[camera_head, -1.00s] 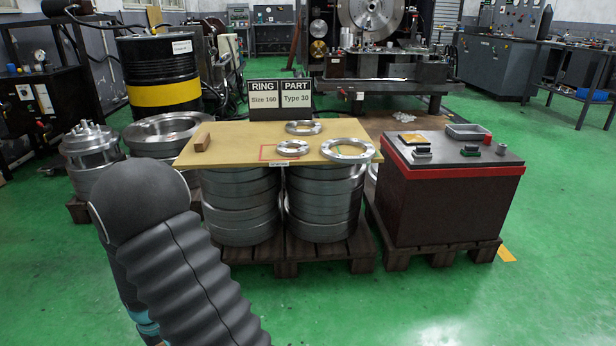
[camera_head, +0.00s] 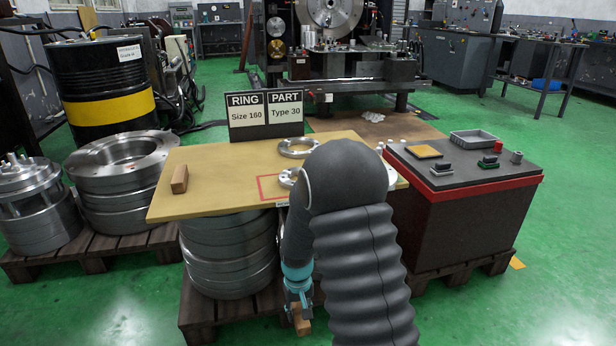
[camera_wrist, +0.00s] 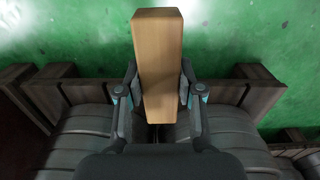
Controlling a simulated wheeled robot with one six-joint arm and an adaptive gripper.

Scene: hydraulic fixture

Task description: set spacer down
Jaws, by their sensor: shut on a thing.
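My gripper (camera_head: 299,298) hangs low in front of the near side of the board, below its top. It is shut on a light wooden block (camera_head: 302,319), the likely spacer. In the wrist view the block (camera_wrist: 158,50) stands lengthwise between the fingers (camera_wrist: 158,90), over green floor and dark pallet slats. A red-outlined rectangle (camera_head: 266,188) is marked on the board. My arm hides part of it and the ring beside it.
A metal ring (camera_head: 298,148) lies at the board's back. Stacked steel rings (camera_head: 228,255) bear the board. A sign (camera_head: 265,115) stands behind it. A dark red-rimmed box (camera_head: 460,215) with small parts stands right. The board's left middle is clear.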

